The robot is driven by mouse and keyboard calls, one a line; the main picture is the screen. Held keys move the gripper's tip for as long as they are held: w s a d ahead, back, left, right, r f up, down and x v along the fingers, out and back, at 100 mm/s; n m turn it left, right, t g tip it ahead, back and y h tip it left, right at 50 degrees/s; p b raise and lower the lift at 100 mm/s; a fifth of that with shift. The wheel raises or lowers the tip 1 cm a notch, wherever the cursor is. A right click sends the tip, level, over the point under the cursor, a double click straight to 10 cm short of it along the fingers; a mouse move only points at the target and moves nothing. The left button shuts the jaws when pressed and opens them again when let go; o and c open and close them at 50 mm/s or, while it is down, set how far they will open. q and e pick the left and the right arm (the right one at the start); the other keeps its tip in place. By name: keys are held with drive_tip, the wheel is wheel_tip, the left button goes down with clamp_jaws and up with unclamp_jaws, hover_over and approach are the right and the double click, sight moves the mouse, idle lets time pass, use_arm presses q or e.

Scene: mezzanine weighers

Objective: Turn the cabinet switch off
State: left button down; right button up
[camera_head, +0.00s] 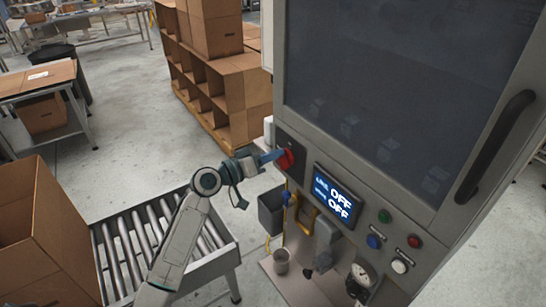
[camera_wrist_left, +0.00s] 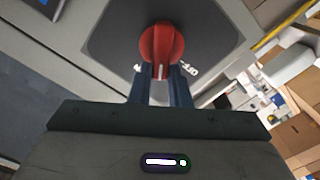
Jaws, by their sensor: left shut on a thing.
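The cabinet (camera_head: 300,130) is a tall grey machine with a dark glass door. Its red rotary switch (camera_head: 286,159) sits on a dark plate (camera_head: 293,145) at the panel's left end. In the left wrist view the red switch (camera_wrist_left: 162,45) shows ahead with a pale mark on its handle. My left gripper (camera_head: 273,156) reaches it from the left, shut on the switch handle; its blue fingers (camera_wrist_left: 161,80) lie on either side of the handle. The display (camera_head: 336,198) reads OFF on two lines. My right gripper is not in view.
Green, blue, red and white buttons (camera_head: 374,242) line the panel below the door, with a gauge (camera_head: 361,272) beneath. A black door handle (camera_head: 495,150) juts out at right. A roller conveyor (camera_head: 125,250) and a cardboard box (camera_head: 45,235) stand at lower left. Open floor lies behind my arm.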

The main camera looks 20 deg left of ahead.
use_arm(q)
drive_tip(key=shift+w+a+f+n+p, duration=0.1)
drive_tip(key=shift+f+n+p, duration=0.25)
drive_tip(key=shift+n, duration=1.45)
drive_tip(key=shift+w+a+f+n+p, duration=0.2)
drive_tip(key=shift+n+p, duration=0.25)
drive_tip(key=shift+n, duration=1.35)
drive_tip(key=shift+s+a+f+n+p, duration=0.1)
drive_tip(key=shift+f+n+p, duration=0.3)
drive_tip(key=shift+n, duration=1.4)
drive_tip(key=c, duration=1.4)
unclamp_jaws()
drive_tip(key=shift+o, duration=0.2)
